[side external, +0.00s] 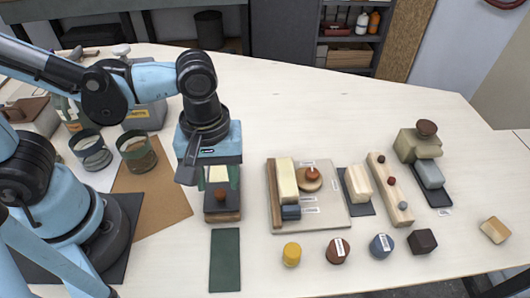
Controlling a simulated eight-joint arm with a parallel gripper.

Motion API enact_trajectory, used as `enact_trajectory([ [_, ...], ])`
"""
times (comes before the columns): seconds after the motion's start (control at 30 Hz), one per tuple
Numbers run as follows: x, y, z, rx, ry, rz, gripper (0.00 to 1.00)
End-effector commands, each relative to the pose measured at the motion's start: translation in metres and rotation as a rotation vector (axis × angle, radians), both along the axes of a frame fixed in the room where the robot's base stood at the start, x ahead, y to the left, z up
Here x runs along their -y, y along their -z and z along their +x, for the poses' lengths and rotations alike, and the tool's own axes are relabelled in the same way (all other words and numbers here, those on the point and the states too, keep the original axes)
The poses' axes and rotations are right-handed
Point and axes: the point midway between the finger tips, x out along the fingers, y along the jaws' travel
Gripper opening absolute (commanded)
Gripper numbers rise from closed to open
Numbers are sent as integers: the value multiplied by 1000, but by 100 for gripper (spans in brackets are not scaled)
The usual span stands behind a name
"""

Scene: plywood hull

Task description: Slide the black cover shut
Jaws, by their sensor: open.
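A small wooden box (223,216) stands on the table below my gripper. Its top carries a dark cover (231,204) with a round brown knob. The upper end of the box is hidden behind my gripper, so I cannot tell how far the cover is slid. My gripper (208,178) points down over the upper part of the box. It is open, with one dark finger at the left of the box; the other finger is hard to make out. I cannot tell whether it touches the cover or the knob.
A dark green strip (225,260) lies just below the box. A board with blocks (335,216) stands to the right, with several small coloured pieces along the front. Two glass jars (138,154) stand on the left near a brown sheet (152,200). The table behind is clear.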

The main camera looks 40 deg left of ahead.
Motion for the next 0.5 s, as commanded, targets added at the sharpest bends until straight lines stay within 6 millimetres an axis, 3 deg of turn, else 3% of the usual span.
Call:
enact_trajectory([
  [0.2,0,21,0,0,0,0,48],
  [0.5,0,34,0,0,0,0,48],
])
